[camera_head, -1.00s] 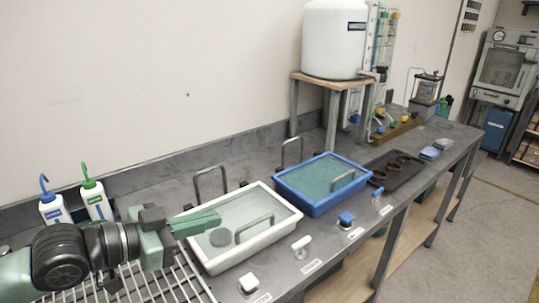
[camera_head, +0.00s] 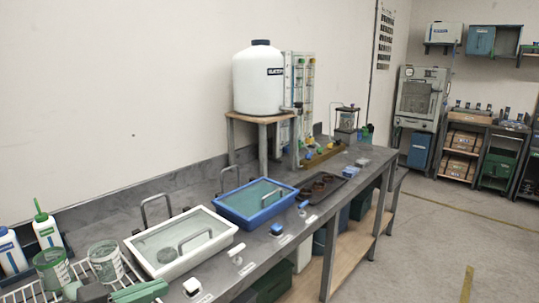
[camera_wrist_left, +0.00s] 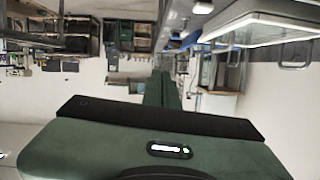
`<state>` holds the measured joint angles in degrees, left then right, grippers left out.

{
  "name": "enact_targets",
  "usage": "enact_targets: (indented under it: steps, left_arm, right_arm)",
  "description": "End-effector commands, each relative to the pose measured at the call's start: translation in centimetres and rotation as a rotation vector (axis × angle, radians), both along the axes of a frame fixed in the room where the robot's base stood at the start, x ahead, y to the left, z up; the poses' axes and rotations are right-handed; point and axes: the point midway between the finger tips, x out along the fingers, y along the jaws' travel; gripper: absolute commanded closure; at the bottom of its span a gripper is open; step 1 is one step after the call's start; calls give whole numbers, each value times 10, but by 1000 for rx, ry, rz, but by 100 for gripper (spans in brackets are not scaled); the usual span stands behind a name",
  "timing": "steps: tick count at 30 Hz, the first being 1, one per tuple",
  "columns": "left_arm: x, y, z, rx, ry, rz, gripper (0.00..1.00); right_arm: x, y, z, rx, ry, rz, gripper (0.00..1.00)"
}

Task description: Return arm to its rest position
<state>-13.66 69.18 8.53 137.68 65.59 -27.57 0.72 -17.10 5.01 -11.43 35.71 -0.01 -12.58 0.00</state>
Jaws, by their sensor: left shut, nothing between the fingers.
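My left gripper (camera_head: 158,288) shows at the bottom left of the head view, low in front of the wire rack. Its green fingers are shut with nothing between them and point right. Most of my left arm is cut off by the frame edge. In the left wrist view the closed green fingers (camera_wrist_left: 161,92) point away from the camera, and the room appears upside down. My right gripper is not in view.
A white tray (camera_head: 232,228) and a blue tray (camera_head: 238,216) stand on the grey bench. Glass beakers (camera_head: 104,258) and wash bottles (camera_head: 46,231) stand left, by the rack (camera_head: 68,276). A white tank (camera_head: 258,82) stands behind. Floor (camera_head: 420,245) at right is clear.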

Motion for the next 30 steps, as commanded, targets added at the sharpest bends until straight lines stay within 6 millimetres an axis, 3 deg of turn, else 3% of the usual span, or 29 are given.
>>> enact_targets:
  steps: [8,16,21,24,30]
  left_arm:
    - [-9,5,-53,50,83,56,100]
    - [-35,11,-138,138,247,167,100]
    - [-77,11,-210,219,438,291,100]
    - [-105,10,-243,261,558,366,100]
    - [-158,4,-281,319,763,484,100]
  right_arm:
    - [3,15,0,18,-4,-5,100]
    - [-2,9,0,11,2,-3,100]
    - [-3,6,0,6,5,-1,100]
    - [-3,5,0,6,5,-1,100]
    - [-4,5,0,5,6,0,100]
